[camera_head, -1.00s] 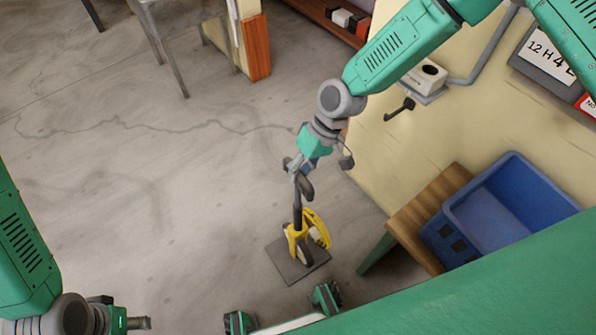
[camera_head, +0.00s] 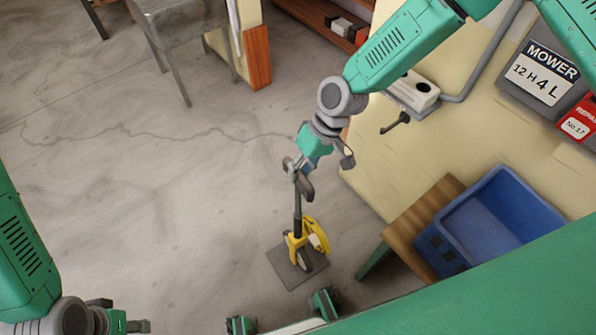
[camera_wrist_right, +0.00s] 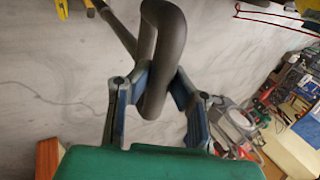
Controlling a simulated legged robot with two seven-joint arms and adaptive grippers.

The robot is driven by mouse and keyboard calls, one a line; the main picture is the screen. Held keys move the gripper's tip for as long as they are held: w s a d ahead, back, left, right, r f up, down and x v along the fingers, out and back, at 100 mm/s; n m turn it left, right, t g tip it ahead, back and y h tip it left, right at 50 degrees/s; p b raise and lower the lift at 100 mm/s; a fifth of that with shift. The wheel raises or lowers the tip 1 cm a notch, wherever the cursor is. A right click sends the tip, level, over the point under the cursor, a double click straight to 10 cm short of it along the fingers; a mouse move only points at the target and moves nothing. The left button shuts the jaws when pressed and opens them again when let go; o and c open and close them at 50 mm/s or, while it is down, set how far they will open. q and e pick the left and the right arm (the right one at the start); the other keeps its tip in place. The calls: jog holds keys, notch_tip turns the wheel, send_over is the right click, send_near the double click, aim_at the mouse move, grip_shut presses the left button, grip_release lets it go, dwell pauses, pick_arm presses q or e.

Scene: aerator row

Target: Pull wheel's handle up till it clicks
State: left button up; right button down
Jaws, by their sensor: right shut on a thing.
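The measuring wheel (camera_head: 296,245) has a yellow frame and stands on a dark square plate (camera_head: 288,276) on the floor. A dark shaft rises from its yellow frame to a dark looped handle (camera_head: 307,188). My right gripper (camera_head: 298,170) is shut on the handle. In the right wrist view the handle (camera_wrist_right: 164,50) passes between the blue-padded fingers of the right gripper (camera_wrist_right: 160,90). My left gripper (camera_head: 138,326) is at the lower left, far from the wheel; its fingers are too small to tell open from shut.
A wooden stand (camera_head: 410,225) with a blue bin (camera_head: 500,215) is right of the wheel, beside a cream wall (camera_head: 480,120) with a white box and dark hook. A metal table (camera_head: 180,20) stands at the upper left. The floor left of the wheel is clear.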

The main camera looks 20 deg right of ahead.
jog(key=shift+w+r+p, duration=0.1)
jog(key=shift+r+p, duration=1.45)
jog(key=shift+r, duration=0.65)
jog(key=c, duration=1.4)
grip_release()
jog(key=shift+f, duration=0.15)
jog(key=shift+o, duration=0.2)
jog(key=p+v, duration=0.5)
jog(key=v, duration=0.4)
jog(key=shift+p, duration=0.35)
